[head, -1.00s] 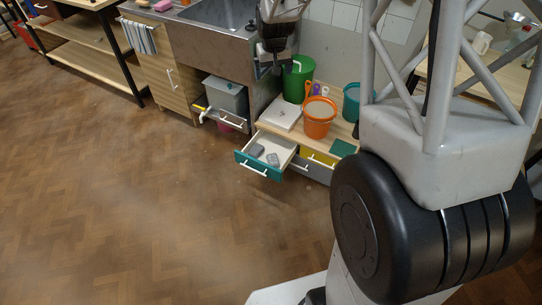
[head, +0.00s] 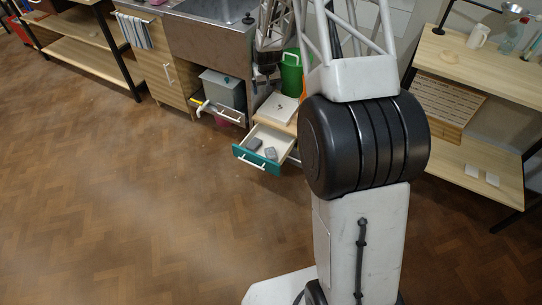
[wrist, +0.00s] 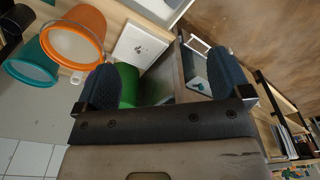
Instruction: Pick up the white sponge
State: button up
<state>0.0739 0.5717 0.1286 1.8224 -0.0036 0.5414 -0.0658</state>
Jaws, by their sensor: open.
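I cannot pick out a white sponge with certainty.
A wooden shelf unit (head: 465,60) stands at right. The floor (head: 120,200) is clear.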

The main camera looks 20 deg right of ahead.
jog(key=w+d+f, duration=0.1)
jog(key=w+f, duration=0.2)
jog(key=f, duration=0.9)
jog(key=w+d+f, duration=0.1)
jog(key=w+f, duration=0.2)
jog(key=f, duration=0.8)
send_over(271, 153)
jog(key=shift+g, duration=0.4)
jog(key=f, duration=2)
jog(key=shift+w+d, duration=0.1)
jog(key=shift+w, duration=0.2)
jog(key=shift+s+f, duration=0.1)
jog(key=shift+f, duration=0.55)
jog(key=shift+f, duration=0.1)
jog(key=shift+f, duration=1.2)
jog(key=shift+f, duration=0.2)
jog(key=shift+s+f, duration=0.15)
jog(key=shift+f, duration=2.25)
